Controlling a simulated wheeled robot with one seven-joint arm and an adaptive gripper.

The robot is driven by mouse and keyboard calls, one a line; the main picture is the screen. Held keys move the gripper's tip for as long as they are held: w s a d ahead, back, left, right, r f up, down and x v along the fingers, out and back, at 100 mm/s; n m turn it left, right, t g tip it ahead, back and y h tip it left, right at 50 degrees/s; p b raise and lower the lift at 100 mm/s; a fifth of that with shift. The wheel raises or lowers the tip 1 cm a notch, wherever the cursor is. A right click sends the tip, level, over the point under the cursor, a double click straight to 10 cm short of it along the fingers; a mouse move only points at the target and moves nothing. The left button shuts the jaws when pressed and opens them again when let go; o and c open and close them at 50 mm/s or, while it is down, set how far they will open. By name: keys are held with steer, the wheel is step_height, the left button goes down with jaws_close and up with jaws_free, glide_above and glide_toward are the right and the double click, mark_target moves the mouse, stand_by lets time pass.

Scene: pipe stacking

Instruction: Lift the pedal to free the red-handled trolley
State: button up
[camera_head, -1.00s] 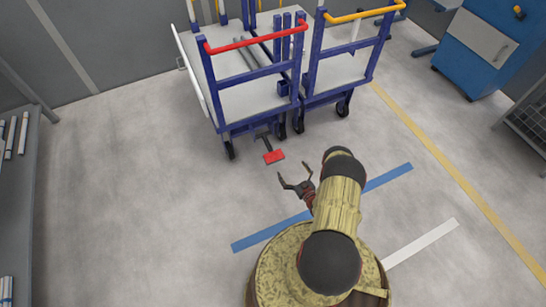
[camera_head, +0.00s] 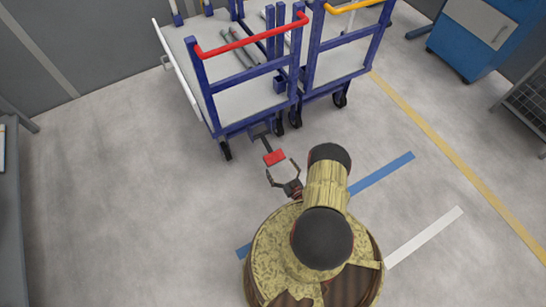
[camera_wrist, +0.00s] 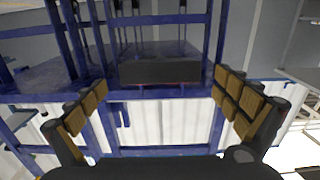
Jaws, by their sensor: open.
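The red-handled trolley (camera_head: 250,103) stands at the upper middle in the head view, with a blue frame, grey deck and red bar (camera_head: 250,36). Its red pedal (camera_head: 274,157) sticks out low at the front on a dark arm. My gripper (camera_head: 281,169) is open just in front of the pedal, with its fingertips around the pedal's near edge. In the wrist view a dark block with a thin red lower edge, apparently the pedal (camera_wrist: 160,71), lies between and beyond the open fingers (camera_wrist: 160,100). I cannot tell whether they touch it.
A second blue trolley with a yellow bar (camera_head: 352,7) stands close at the right. Metal pipes (camera_head: 238,47) lie on the red-handled trolley's deck. A blue cabinet (camera_head: 480,40) is at the upper right, and a shelf edge is at the far left. The floor left of the trolley is clear.

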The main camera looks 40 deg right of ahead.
mark_target(274, 158)
steer(key=shift+b+x, duration=0.7)
steer(key=shift+x, duration=2.1)
steer(key=c, duration=0.3)
steer(key=c, duration=1.4)
